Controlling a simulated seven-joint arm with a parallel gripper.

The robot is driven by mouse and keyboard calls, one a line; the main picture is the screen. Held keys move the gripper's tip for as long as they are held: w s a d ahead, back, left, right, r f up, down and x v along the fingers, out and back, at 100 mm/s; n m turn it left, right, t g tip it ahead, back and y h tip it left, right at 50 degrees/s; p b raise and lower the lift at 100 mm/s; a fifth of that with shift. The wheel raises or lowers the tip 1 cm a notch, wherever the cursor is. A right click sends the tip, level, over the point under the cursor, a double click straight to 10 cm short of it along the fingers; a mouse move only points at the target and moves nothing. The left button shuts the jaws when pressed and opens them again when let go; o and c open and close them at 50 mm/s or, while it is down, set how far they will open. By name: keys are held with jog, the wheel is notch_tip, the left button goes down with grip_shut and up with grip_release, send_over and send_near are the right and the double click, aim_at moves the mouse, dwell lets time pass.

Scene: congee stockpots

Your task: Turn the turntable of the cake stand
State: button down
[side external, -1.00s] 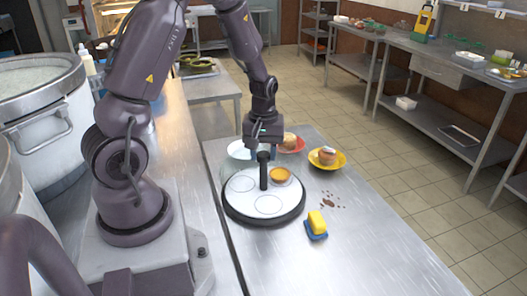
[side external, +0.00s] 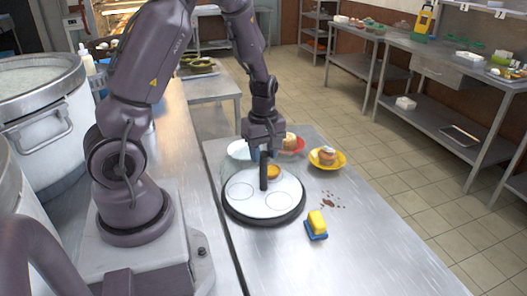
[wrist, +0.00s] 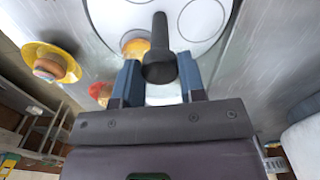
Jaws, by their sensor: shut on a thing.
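The cake stand's turntable (side external: 262,211) is a round white disc with a dark rim and printed circles, on the steel table. A black upright handle (side external: 264,178) rises from its middle. An orange tart (side external: 274,171) sits on the disc behind the handle, partly hidden by it. My gripper (side external: 264,152) points down from above and is shut on the top of the handle. In the wrist view, the blue fingers (wrist: 159,80) stand on either side of the handle (wrist: 160,50), and the turntable (wrist: 118,15) and part of the tart (wrist: 134,45) show beyond.
A yellow plate (side external: 338,165) with a pastry and a red plate (side external: 299,149) with another stand behind right. A white bowl (side external: 238,150) is behind left. A yellow-and-blue sponge (side external: 316,225) and brown crumbs (side external: 331,200) lie right of the turntable. The table's front is clear.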

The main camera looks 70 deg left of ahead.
jog(key=shift+n, duration=6.1)
jog(key=shift+w+n, duration=0.1)
jog(key=shift+n, duration=0.6)
jog(key=c, duration=0.7)
grip_release()
notch_tip(320, 180, up, 13)
